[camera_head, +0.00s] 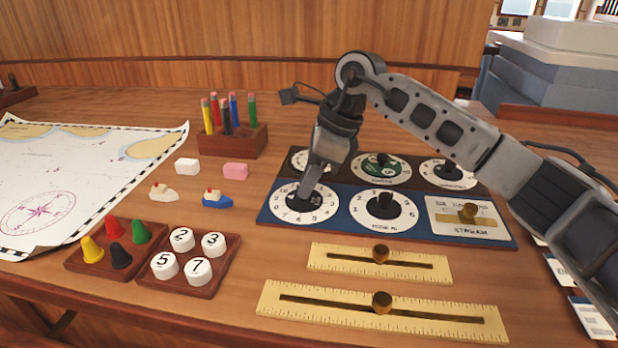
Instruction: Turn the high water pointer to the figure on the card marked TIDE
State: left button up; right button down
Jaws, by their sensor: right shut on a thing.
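My right gripper (309,188) reaches down onto the front-left dial (325,208) of a blue panel (275,215). It is shut on that dial's black knob (298,204), which it partly covers. The dial has a white face with figures around its rim; I cannot read its label or exactly where its pointer stands. Several cards (593,318) lie at the right edge, partly behind my right arm, and I cannot read which is marked TIDE. My left gripper is not in view.
More dials, such as the front-middle one (384,204), and a brass slider (468,212) share the panel. Two yellow rulers (330,262) lie in front. A pencil block (245,142), erasers, toy boats, trays of pegs and number discs (199,270), and a chart (60,180) fill the left.

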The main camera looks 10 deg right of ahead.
jog(key=shift+w+r+n, duration=0.1)
jog(key=shift+n, duration=0.4)
jog(key=c, duration=1.3)
grip_release()
jog(key=shift+o, duration=0.2)
jog(key=shift+d+r, duration=0.1)
jog(key=v, duration=1.5)
jog(key=shift+r, duration=0.35)
jog(key=shift+w+d+r, duration=0.1)
